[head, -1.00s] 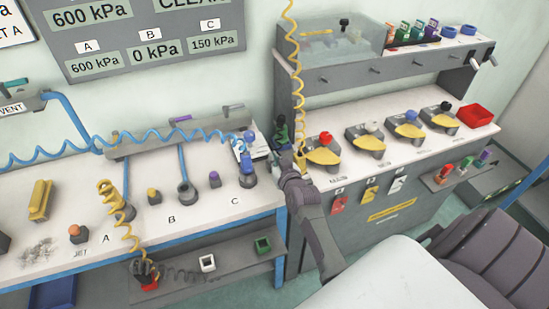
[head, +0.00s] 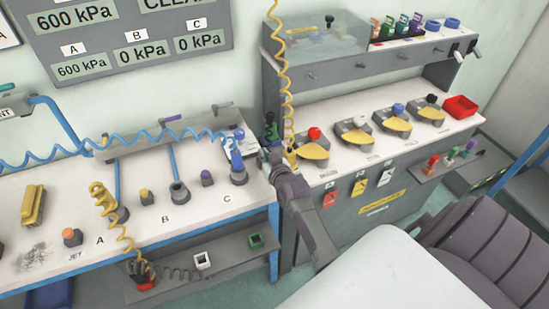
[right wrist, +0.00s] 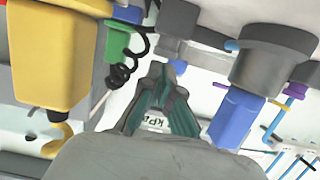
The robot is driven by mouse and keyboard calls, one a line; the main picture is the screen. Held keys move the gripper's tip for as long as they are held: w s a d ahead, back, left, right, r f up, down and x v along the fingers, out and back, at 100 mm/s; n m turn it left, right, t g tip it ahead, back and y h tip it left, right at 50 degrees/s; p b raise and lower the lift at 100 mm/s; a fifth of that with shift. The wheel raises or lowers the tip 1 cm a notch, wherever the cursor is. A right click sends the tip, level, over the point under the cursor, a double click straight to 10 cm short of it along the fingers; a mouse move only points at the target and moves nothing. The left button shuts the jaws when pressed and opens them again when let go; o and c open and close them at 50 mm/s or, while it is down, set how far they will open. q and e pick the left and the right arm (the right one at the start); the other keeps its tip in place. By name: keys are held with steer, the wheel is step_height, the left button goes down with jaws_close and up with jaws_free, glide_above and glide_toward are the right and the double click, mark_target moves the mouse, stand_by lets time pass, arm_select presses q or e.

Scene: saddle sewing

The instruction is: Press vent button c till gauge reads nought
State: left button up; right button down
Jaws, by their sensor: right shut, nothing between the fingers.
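The wall panel's C gauge (head: 199,40) reads 0 kPa. Gauge B (head: 142,53) reads 0 kPa and gauge A (head: 83,68) reads 600 kPa. At station C, a blue fitting (head: 237,158) stands on a dark socket, with a purple button (head: 207,177) to its left; I cannot read whether that is vent button C. My right gripper (head: 268,156) is just right of the blue fitting. Its fingers (right wrist: 165,100) are shut and empty in the right wrist view, apart from the blue fitting (right wrist: 232,117). My left gripper is not in view.
A blue coiled hose (head: 150,138) crosses behind the stations. A yellow coiled hose (head: 284,75) hangs beside my right gripper. A bench with yellow-topped fixtures (head: 312,151) stands at the right. A pale surface (head: 385,270) and dark seat (head: 480,255) fill the lower right.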

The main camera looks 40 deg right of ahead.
arm_select(q)
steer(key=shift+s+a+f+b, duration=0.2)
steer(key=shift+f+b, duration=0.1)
steer(key=shift+b, duration=0.65)
arm_select(e)
steer(key=r+v, duration=0.2)
steer(key=v, duration=0.8)
steer(key=shift+r, duration=0.25)
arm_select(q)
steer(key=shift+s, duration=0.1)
